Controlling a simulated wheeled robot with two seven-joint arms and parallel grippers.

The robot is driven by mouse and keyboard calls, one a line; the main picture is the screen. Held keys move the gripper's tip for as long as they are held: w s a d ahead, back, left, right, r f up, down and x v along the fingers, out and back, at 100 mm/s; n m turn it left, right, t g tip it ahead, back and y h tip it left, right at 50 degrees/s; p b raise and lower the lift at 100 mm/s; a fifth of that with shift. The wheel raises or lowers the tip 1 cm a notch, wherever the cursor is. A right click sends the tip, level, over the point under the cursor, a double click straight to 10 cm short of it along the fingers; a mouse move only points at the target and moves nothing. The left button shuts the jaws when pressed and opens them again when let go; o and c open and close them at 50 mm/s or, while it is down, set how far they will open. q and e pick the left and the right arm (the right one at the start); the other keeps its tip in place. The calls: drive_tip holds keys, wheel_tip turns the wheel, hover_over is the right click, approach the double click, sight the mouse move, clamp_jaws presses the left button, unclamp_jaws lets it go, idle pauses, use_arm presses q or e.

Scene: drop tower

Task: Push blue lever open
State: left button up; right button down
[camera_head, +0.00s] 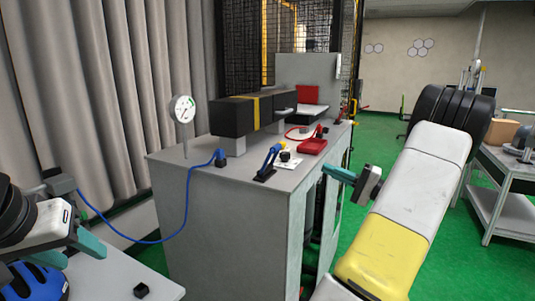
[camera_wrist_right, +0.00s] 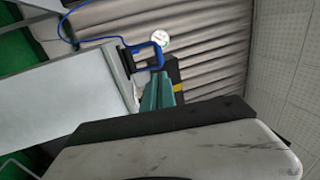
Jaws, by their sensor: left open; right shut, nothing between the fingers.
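The blue lever (camera_head: 270,158) stands on a black base on top of the grey cabinet (camera_head: 215,205), near its front edge. It leans, with its upper end toward the right. In the right wrist view the blue lever (camera_wrist_right: 150,56) is a blue loop just beyond my fingertips. My right gripper (camera_head: 327,169) is shut and empty, to the right of the lever and apart from it in the head view. Its green fingers (camera_wrist_right: 160,78) are together in the right wrist view; contact with the lever cannot be told there. My left gripper (camera_head: 78,251) is open at the lower left, far from the lever.
A dial gauge (camera_head: 183,112), a black block with a yellow stripe (camera_head: 240,115) and a red part (camera_head: 312,146) stand on the cabinet around the lever. A blue cable (camera_head: 135,241) hangs at the left. A small light table (camera_head: 120,277) is at front left.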

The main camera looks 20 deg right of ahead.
sight(278, 145)
drive_tip(key=shift+w+a, duration=0.1)
drive_tip(key=x, duration=1.4)
drive_tip(key=shift+w+a+r+g+h, duration=0.5)
drive_tip(key=shift+r+g, duration=0.2)
drive_tip(key=shift+g, duration=0.2)
drive_tip(key=shift+w+a+r+g+h, duration=0.65)
drive_tip(key=shift+w+a+g+h, duration=0.1)
drive_tip(key=shift+g+h, duration=0.2)
drive_tip(key=shift+w+a+r+g+h, duration=0.3)
drive_tip(key=shift+w+a+g+h, duration=0.25)
drive_tip(key=shift+g, duration=0.2)
drive_tip(key=shift+w+a+r+g+h, duration=0.15)
drive_tip(key=shift+w+a+g+h, duration=0.6)
drive_tip(key=shift+w+g+h, duration=0.25)
drive_tip(key=shift+w+a, duration=0.3)
drive_tip(key=shift+w, duration=0.15)
drive_tip(key=shift+a, duration=0.15)
